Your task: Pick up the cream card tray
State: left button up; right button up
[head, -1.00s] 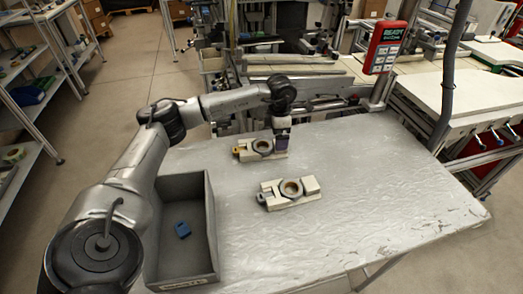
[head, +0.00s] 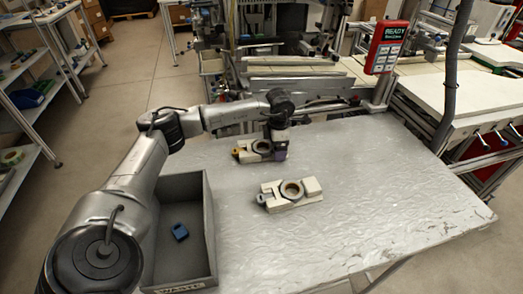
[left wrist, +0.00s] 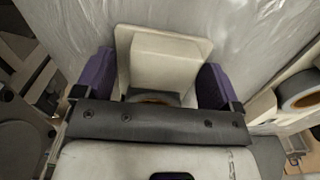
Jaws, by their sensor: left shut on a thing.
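The cream card tray (head: 248,156) sits toward the back of the table, with an orange-yellow piece at its left end and a dark ring on it. My left gripper (head: 279,153) is down at the tray's right end. In the left wrist view, the purple fingers (left wrist: 155,80) are shut on the raised cream block (left wrist: 168,62) of the tray, one on each side. The gripper body hides most of the rest of the tray. The tray appears to rest on the table. My right gripper is in neither view.
A second cream tray (head: 309,202) with a brown-cored tape reel (head: 292,189) and a grey piece lies nearer the front; its reel shows in the left wrist view (left wrist: 297,88). A grey waste bin (head: 211,235) holding a blue piece (head: 180,232) stands left. The table's right side is clear.

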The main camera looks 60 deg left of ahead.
pick_arm(q)
jog(key=shift+c, duration=0.8)
